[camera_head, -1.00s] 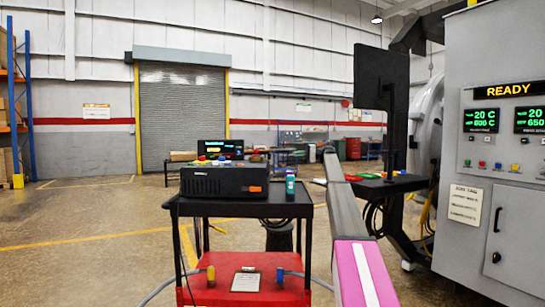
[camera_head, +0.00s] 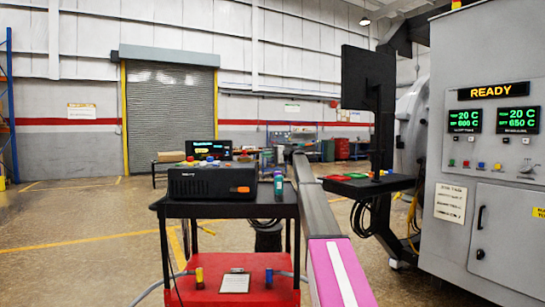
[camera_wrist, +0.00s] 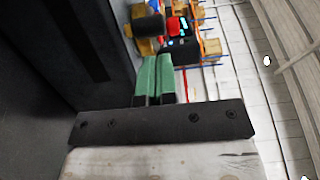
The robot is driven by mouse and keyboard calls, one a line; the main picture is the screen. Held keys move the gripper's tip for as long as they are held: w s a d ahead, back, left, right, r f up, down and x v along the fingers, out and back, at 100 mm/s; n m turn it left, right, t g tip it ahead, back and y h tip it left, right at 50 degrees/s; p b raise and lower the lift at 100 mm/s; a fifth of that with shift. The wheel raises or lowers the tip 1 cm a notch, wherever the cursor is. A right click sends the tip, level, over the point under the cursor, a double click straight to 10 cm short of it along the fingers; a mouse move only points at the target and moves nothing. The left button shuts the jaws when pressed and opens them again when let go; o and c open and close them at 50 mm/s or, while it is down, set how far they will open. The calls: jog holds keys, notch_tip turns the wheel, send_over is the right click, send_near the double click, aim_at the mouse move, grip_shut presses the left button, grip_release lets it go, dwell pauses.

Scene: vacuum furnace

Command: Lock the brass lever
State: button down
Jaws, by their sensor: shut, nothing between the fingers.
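I cannot make out the brass lever in either view. The grey furnace cabinet (camera_head: 440,245) stands at the right in the head view, with a black door handle (camera_head: 480,217) on its front. My gripper (camera_wrist: 154,65) shows in the wrist view with its green fingers together and nothing between them. Past the fingertips are a dark rounded object (camera_wrist: 148,25) and tan blocks, which are too blurred to identify. In the head view my arm reaches forward, and its gripper end cannot be made out.
A black-topped red cart (camera_head: 262,209) carries a dark box (camera_head: 212,183) at centre left. A monitor (camera_head: 368,78) stands above a small shelf (camera_head: 358,188) left of the cabinet. The floor at left is clear.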

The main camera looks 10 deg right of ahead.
jog(key=shift+s+a, duration=0.6)
jog(key=shift+s, duration=0.05)
